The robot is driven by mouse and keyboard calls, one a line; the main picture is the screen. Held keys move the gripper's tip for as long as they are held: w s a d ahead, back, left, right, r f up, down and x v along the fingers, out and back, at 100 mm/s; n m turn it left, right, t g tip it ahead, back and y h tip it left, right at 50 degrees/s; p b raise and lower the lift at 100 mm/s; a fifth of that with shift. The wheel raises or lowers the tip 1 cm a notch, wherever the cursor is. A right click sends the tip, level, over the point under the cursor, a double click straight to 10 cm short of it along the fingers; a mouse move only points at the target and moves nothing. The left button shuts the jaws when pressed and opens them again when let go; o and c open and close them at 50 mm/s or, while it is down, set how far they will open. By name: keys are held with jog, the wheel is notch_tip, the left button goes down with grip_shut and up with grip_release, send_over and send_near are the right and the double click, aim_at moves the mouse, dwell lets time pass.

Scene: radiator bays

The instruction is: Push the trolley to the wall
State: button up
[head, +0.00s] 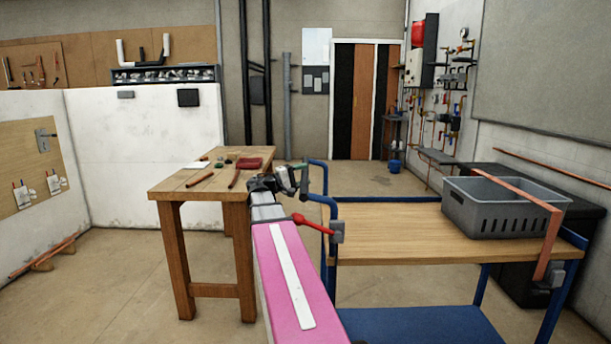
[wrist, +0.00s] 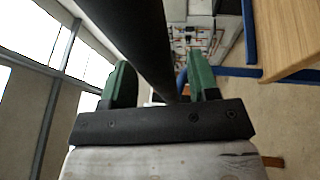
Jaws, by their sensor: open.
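The trolley (head: 395,236) stands right of centre in the head view, with a wooden top, a blue frame and a blue lower shelf (head: 410,325). Its blue handle (head: 318,163) rises at the left end. A red lever (head: 312,224) with a grey block sits at the near left corner. My gripper (head: 291,180) is beside the handle, just left of it in the picture; I cannot tell whether they touch. In the wrist view its green-padded fingers (wrist: 161,82) are apart, with a dark bar crossing between them. The wall (head: 545,150) is at the right, behind the trolley.
A grey crate (head: 490,222) sits on the trolley, with an orange strap (head: 549,240) across it. A black bin (head: 575,222) stands between trolley and wall. A wooden workbench (head: 190,185) with tools is close on the left. Open floor (head: 375,182) lies beyond the trolley.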

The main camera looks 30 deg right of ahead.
jog(key=shift+d+r, duration=0.1)
jog(key=shift+d, duration=0.4)
jog(key=shift+s, duration=0.1)
grip_shut()
jog(key=s+d, duration=1.3)
jog(key=d, duration=0.8)
jog(key=s+d, duration=1.3)
jog(key=d, duration=0.8)
jog(key=s+d, duration=1.3)
jog(key=d, duration=0.9)
grip_release()
jog(key=shift+s+d, duration=0.1)
jog(key=shift+a, duration=0.2)
